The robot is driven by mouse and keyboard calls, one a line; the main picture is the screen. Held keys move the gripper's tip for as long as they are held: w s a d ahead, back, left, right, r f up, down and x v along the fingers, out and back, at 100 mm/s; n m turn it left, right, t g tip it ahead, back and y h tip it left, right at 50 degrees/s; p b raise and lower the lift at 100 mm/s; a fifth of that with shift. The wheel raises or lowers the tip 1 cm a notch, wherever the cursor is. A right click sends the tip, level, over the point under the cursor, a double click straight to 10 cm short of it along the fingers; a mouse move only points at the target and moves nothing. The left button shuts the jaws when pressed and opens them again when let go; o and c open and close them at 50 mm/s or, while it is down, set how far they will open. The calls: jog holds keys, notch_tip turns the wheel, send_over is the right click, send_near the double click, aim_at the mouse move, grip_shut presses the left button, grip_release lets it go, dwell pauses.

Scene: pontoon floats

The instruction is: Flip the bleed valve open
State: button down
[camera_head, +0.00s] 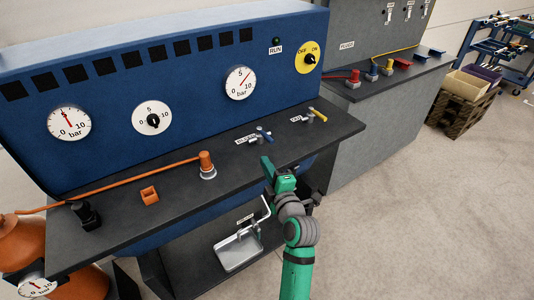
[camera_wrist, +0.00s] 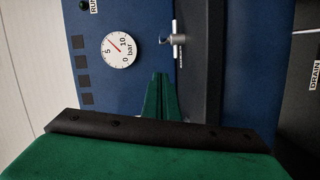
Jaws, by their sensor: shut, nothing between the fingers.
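The bleed valve (camera_head: 265,136) has a blue handle on a small metal body and stands on the dark bench ledge, beside a small white label whose lettering is hard to read. A small metal valve also shows in the wrist view (camera_wrist: 176,40), just beyond the fingertips; I take it to be the same one. My gripper (camera_head: 267,165) is green, shut and empty, just in front of the valve and apart from it. Its closed fingers show in the wrist view (camera_wrist: 161,80). I cannot tell the handle's exact angle.
A yellow-handled valve (camera_head: 317,114) stands to the right on the ledge (camera_head: 220,190). An orange knob with a hose (camera_head: 206,165) and an orange block (camera_head: 149,195) are to the left. The blue panel (camera_head: 190,75) with gauges rises behind.

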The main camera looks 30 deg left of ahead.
aim_at(265, 136)
jog(key=x, duration=1)
jog(key=shift+w+d, duration=0.1)
jog(key=shift+d, duration=0.05)
jog(key=shift+w+d+f, duration=0.1)
jog(key=shift+w+d, duration=0.1)
jog(key=shift+w, duration=0.25)
jog(key=shift+w+d+f, duration=0.1)
jog(key=shift+w+d, duration=0.1)
jog(key=shift+w, duration=0.25)
jog(key=shift+w+d+f, duration=0.1)
jog(key=shift+w+d, duration=0.3)
jog(key=shift+w, duration=0.2)
jog(key=shift+w+d, duration=0.1)
